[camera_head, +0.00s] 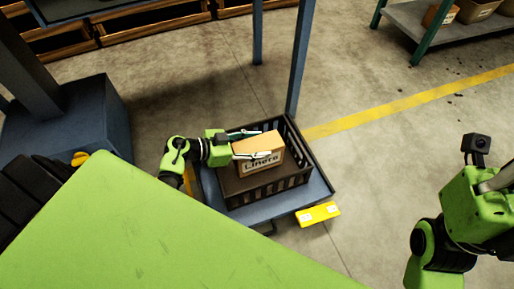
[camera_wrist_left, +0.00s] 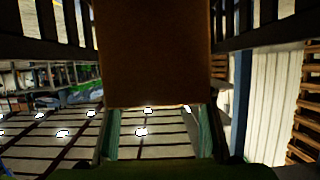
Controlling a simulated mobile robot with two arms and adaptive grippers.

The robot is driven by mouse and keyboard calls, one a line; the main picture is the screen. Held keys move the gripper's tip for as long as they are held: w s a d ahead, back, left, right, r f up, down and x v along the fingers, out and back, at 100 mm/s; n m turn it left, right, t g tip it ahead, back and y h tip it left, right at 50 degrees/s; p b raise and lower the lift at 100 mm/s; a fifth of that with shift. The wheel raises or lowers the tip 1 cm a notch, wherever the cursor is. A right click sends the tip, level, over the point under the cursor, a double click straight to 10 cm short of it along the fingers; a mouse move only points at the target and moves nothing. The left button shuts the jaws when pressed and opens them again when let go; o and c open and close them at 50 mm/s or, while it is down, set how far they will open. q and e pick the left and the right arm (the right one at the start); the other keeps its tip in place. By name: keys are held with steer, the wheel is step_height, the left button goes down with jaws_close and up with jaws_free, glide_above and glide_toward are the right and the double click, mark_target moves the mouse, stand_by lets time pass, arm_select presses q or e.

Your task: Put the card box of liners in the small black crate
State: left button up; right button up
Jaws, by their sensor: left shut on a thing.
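The card box of liners (camera_head: 256,148) is brown and has "Liners" printed on its side. My left gripper (camera_head: 258,144) is shut on it, with one finger on each side. In the head view the box is within the outline of the small black crate (camera_head: 236,197); its underside is hidden. In the left wrist view the box (camera_wrist_left: 155,55) fills the upper middle, with dark slatted crate walls (camera_wrist_left: 262,22) on both sides. I cannot tell whether it touches the crate floor. My right gripper (camera_head: 497,179) is at the right edge, partly cut off.
The crate stands on a blue platform (camera_head: 318,187) with a yellow tag (camera_head: 318,214) at its front edge. A blue post (camera_head: 299,60) rises behind it. A large green surface (camera_head: 150,225) fills the lower left. A shelf with boxes (camera_head: 420,18) stands far right. The floor between is clear.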

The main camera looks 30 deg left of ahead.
stand_by(0.3)
arm_select(q)
steer(key=shift+f, duration=0.6)
steer(key=o, duration=1.8)
